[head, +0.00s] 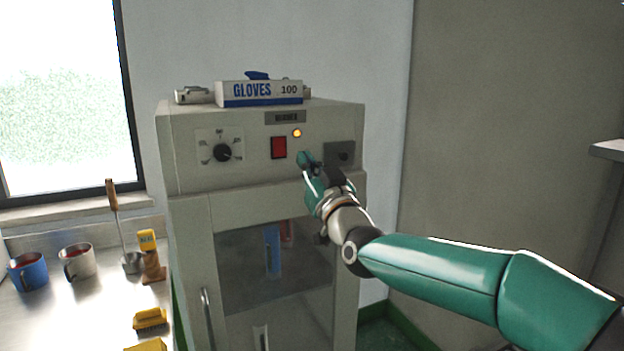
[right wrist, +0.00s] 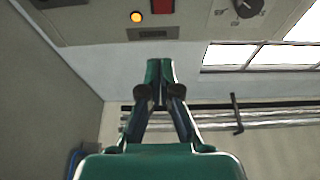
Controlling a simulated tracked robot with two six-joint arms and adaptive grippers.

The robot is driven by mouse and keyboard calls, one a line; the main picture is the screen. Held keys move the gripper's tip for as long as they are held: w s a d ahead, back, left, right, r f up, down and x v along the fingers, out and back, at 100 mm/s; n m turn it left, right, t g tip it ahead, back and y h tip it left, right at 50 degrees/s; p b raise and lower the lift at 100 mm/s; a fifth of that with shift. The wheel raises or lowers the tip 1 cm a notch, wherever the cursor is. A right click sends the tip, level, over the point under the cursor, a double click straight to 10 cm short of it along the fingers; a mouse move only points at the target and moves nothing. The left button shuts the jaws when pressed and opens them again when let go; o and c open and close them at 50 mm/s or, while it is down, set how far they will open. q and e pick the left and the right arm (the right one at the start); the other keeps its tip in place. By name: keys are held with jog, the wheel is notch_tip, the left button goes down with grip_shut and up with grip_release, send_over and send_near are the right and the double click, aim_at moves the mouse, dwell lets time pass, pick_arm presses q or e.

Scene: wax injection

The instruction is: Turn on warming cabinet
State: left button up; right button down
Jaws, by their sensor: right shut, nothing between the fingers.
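The warming cabinet (head: 185,140) is a beige upright box with a glazed door below its control panel. On the panel are a red rocker switch (head: 279,147), a black dial (head: 222,152) and a small lamp (head: 297,133) that glows orange. The right wrist view also shows the glowing lamp (right wrist: 137,17), the red switch (right wrist: 162,6) and the dial (right wrist: 248,8). My right gripper (head: 304,158) is shut and empty, in front of the panel just right of and below the red switch. I cannot tell whether it touches the panel. My left gripper is not in view.
A glove box (head: 260,93) lies on the cabinet top. At the left, a steel counter (head: 95,290) holds a blue mug (head: 28,272), a white mug (head: 75,262), a ladle (head: 132,263) and yellow blocks (head: 150,318). A window (head: 65,95) is behind. A grey wall stands at the right.

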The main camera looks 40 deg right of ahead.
jog(key=shift+s+a+f, duration=0.1)
jog(key=shift+s+a, duration=0.05)
jog(key=shift+s, duration=0.4)
jog(key=shift+s+a, duration=0.1)
jog(key=shift+s, duration=0.45)
